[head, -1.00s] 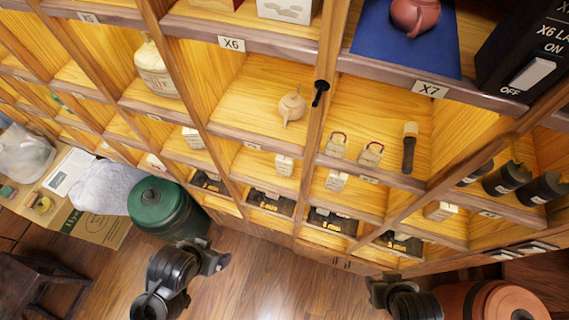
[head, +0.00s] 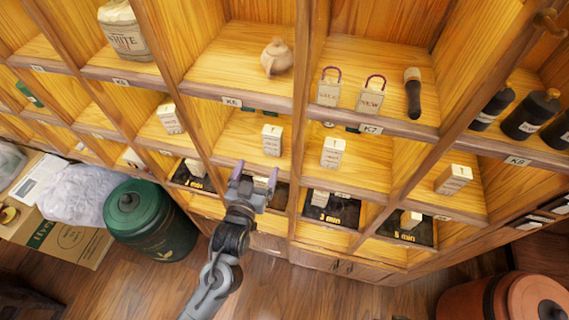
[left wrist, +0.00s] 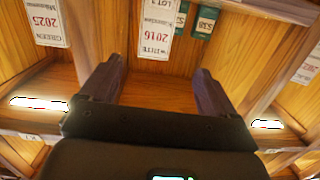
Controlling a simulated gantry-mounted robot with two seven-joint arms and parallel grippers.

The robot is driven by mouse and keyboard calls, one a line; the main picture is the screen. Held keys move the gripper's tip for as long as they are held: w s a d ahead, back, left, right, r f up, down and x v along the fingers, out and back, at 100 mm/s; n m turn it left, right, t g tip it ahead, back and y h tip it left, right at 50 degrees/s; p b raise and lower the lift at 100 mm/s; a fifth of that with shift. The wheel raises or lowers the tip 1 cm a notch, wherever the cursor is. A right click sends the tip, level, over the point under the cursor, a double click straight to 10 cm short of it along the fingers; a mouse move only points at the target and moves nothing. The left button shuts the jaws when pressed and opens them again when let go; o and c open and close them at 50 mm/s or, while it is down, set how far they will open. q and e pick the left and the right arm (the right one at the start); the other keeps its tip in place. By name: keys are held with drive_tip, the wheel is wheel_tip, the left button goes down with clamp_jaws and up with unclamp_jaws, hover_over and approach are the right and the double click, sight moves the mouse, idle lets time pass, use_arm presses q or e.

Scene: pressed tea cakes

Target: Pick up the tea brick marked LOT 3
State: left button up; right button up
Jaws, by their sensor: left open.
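Several pale upright tea bricks stand in the middle shelf row in the head view: one left (head: 170,120), one centre (head: 272,140), one right of centre (head: 332,152) and one far right (head: 453,180). Their lot marks are too small to read there. In the left wrist view a brick labelled WHITE 2016 (left wrist: 160,28) is at the top centre; its LOT line is cut near the edge, and its number is hard to read. A GREEN 2025 brick (left wrist: 46,22) is at the upper left. My left gripper (head: 255,174) is open and empty, below the centre brick; its fingers (left wrist: 158,72) are apart.
Wooden dividers (head: 305,130) separate the cubbies. Dark trays (head: 325,222) marked in minutes line the row below. Green price-marked packs (left wrist: 204,22) show beside the WHITE brick. A green canister (head: 150,220) stands on the floor at left.

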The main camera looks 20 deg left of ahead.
sight(271, 139)
use_arm(q)
drive_tip(key=shift+t, duration=0.5)
drive_tip(key=w, duration=0.2)
drive_tip(key=w+b, duration=0.1)
drive_tip(key=w, duration=0.1)
drive_tip(key=w+b, duration=0.1)
drive_tip(key=w, duration=0.1)
drive_tip(key=shift+w+d+r, duration=0.25)
drive_tip(key=shift+w+d, duration=0.05)
drive_tip(key=shift+w, duration=0.1)
drive_tip(key=shift+w+a+f+p, duration=0.1)
drive_tip(key=shift+w+a+p, duration=0.1)
drive_tip(key=shift+w, duration=1.45)
drive_tip(key=shift+w+a+f+p, duration=0.1)
drive_tip(key=shift+w+p, duration=0.1)
drive_tip(key=shift+w, duration=1.4)
use_arm(e)
drive_tip(key=shift+x, duration=1.2)
drive_tip(key=shift+s, duration=0.2)
use_arm(q)
drive_tip(key=c, duration=0.9)
drive_tip(key=shift+c, duration=1.2)
use_arm(e)
drive_tip(key=shift+f, duration=0.1)
use_arm(q)
drive_tip(key=shift+r, duration=0.15)
